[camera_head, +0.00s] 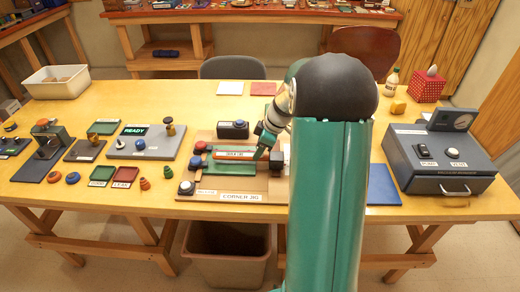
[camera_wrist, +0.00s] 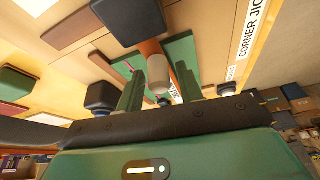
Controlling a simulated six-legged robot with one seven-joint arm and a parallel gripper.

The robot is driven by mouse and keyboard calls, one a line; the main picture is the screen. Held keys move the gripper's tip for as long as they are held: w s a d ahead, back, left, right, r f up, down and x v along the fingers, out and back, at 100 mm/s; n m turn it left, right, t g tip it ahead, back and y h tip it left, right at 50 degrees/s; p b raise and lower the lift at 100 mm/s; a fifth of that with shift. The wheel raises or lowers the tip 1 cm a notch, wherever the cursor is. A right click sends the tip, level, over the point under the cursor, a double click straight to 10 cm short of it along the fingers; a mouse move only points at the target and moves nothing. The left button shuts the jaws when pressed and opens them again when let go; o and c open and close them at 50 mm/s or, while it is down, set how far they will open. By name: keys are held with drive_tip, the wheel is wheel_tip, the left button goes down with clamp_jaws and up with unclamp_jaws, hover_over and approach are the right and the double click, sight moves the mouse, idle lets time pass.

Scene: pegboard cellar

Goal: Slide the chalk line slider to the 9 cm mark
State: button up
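The corner jig board (camera_head: 232,192) lies on the table with a green plate (camera_head: 230,168) and an orange-red bar (camera_head: 234,155) carrying a small label I cannot read. I cannot tell for sure which part is the chalk line slider, and no 9 cm mark is legible. My gripper (camera_head: 258,156) is low at the bar's right end. In the wrist view, the green fingers of my gripper (camera_wrist: 160,84) stand apart, with a beige-tipped cylinder (camera_wrist: 158,76) showing between them. I see no clear contact. The orange bar (camera_wrist: 152,48) and green plate (camera_wrist: 178,58) lie beyond.
Dark blocks stand close by: one behind the bar (camera_head: 233,129) and one at its right (camera_head: 276,160). A red knob (camera_head: 200,147) is at the bar's left. A grey READY box (camera_head: 150,152) stands farther left, and a grey switch box (camera_head: 440,160) at right. My arm hides the table behind it.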

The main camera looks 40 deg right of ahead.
drive_tip(key=shift+o, duration=0.2)
drive_tip(key=shift+d+r, duration=0.15)
drive_tip(key=shift+r, duration=0.15)
drive_tip(key=v, duration=1.3)
drive_tip(key=shift+r, duration=0.1)
